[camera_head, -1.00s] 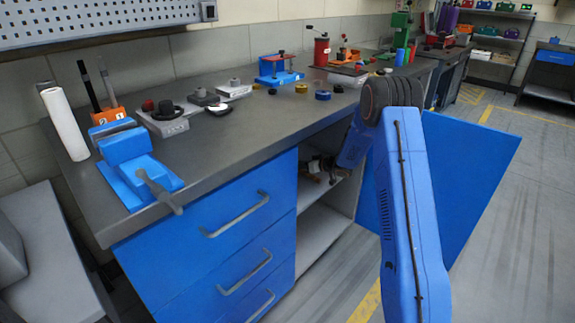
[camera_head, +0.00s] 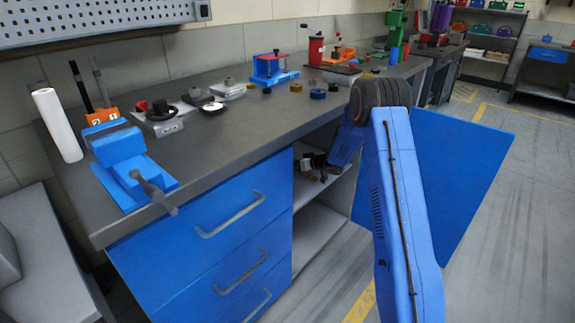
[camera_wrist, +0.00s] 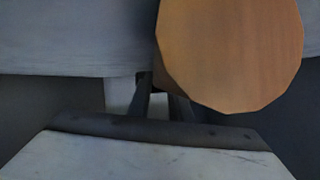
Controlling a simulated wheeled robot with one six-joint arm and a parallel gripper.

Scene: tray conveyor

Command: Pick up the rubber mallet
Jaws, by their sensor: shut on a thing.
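My gripper (camera_head: 318,163) is inside the open cabinet under the workbench, at the upper shelf. In the wrist view its dark fingers (camera_wrist: 160,103) are shut on the rubber mallet. The mallet shows there as a large brown, wood-grained, faceted round end (camera_wrist: 232,52) close to the camera, in front of and above the fingers. The rest of the mallet is hidden in the wrist view. In the head view the gripper area is small and shadowed, and I cannot make out the mallet there.
The cabinet's blue door (camera_head: 450,180) stands open right of my arm. Blue drawers (camera_head: 225,245) are on the left. The bench top (camera_head: 235,130) above carries a blue vise (camera_head: 128,165) and several tools. The lower shelf (camera_head: 315,235) looks empty. The floor at right is clear.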

